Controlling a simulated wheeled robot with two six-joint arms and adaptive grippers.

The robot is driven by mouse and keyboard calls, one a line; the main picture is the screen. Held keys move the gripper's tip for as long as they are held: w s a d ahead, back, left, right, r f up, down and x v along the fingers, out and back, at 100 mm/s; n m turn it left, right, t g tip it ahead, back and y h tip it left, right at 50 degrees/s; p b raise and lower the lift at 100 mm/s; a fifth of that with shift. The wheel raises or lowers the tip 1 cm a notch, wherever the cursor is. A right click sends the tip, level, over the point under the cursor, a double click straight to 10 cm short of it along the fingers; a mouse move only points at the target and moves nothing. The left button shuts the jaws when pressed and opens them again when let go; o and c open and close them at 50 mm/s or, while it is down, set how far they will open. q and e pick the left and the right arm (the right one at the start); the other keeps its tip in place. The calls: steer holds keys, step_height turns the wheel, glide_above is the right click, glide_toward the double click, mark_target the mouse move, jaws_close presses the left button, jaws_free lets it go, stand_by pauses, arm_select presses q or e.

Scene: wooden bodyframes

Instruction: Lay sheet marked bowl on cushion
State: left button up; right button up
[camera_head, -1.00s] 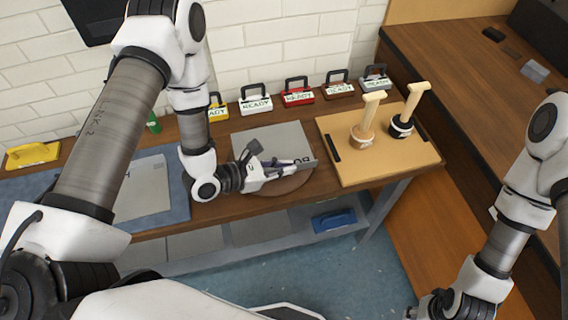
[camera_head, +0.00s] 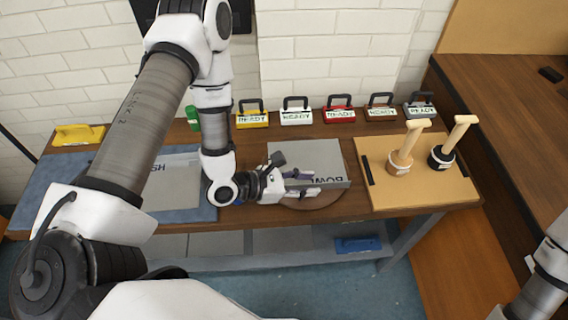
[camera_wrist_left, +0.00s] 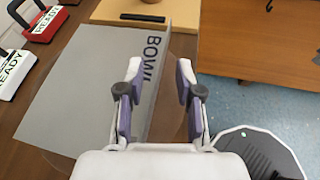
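The grey sheet marked BOWL (camera_head: 303,154) lies over the round brown cushion (camera_head: 318,202), whose front rim shows below it. My left gripper (camera_head: 318,187) is at the sheet's near edge. In the left wrist view its fingertips (camera_wrist_left: 160,70) stand wide apart. I cannot tell whether it touches the sheet. My right arm shows at the lower right of the head view, its gripper out of frame.
A tan board (camera_head: 424,190) holding two wooden-handled tools stands right of the cushion. Another lettered grey sheet (camera_head: 180,185) lies on a blue mat (camera_head: 205,213) at left. Several READY-labelled handled blocks line the wall. A blue object (camera_head: 358,244) sits on the lower shelf.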

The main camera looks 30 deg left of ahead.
arm_select(q)
steer(key=v, duration=0.9)
steer(key=shift+p, duration=0.3)
